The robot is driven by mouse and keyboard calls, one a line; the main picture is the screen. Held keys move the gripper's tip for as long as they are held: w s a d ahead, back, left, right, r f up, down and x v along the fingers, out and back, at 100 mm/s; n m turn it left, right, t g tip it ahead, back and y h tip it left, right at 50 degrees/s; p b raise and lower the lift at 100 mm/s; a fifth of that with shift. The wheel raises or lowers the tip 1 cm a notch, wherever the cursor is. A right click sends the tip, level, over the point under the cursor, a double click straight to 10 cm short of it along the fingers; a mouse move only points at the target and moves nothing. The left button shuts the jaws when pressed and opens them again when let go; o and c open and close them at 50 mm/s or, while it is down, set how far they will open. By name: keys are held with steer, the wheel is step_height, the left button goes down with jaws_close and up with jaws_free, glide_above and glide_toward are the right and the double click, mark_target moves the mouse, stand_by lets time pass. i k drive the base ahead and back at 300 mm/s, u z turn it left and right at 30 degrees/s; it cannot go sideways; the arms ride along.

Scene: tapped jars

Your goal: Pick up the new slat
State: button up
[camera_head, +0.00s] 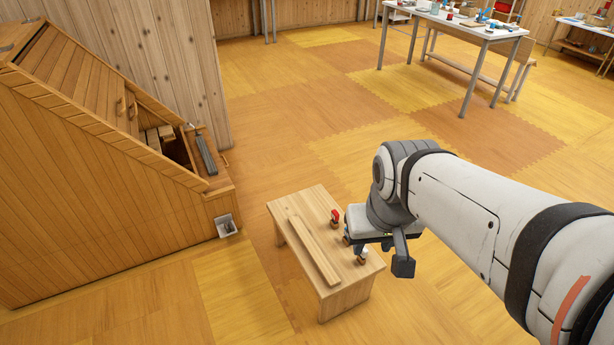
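A long pale wooden slat (314,252) lies flat along the top of a small wooden bench (342,299), near its left side. My gripper (384,252) hangs over or just beyond the bench's right side, apart from the slat in the picture. One dark finger shows clearly; the rest is partly hidden by my wrist, so I cannot tell how far apart the fingers are. No slat shows in the gripper.
A slanted wooden bin (85,190) with an opening holding wooden pieces stands at left. A grey metal box (226,225) sits beside it. A worktable (470,30) stands far back. Floor between is clear.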

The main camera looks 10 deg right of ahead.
mark_target(331, 279)
steer(key=u, duration=0.05)
steer(key=i, duration=1)
steer(key=z, duration=0.05)
